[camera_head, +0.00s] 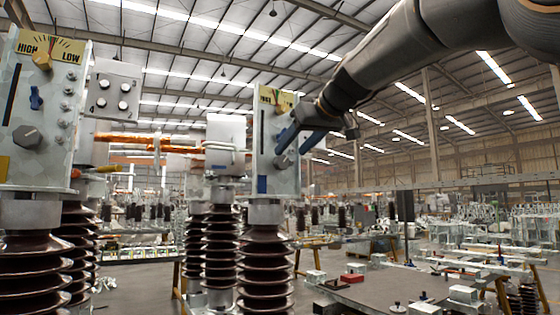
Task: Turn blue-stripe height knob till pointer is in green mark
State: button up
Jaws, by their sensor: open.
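The unit with a blue stripe (262,184) at its lower left is a grey box (262,140) on a brown ribbed insulator, at the picture's middle. Its gauge (268,97) at the top is small and partly covered by my arm's end; I cannot tell where the pointer stands relative to the green mark. A grey knob (283,162) shows low on its face, just below my fingers. My gripper (291,149) is open, its dark blue fingers in front of the box's face near this knob. I cannot tell whether they touch it.
A similar box (52,110) at the left has a yellow stripe (3,168), a HIGH–LOW gauge (50,46), a grey knob (27,137) and a small blue lever (36,98). A copper bar (130,138) runs behind. A workbench (390,292) with parts stands lower right.

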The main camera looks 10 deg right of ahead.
aim_at(284, 159)
jog(key=shift+p+x, duration=0.5)
jog(key=shift+x, duration=2.25)
jog(key=c, duration=1.1)
jog(key=shift+o, duration=0.2)
jog(key=shift+d, duration=0.1)
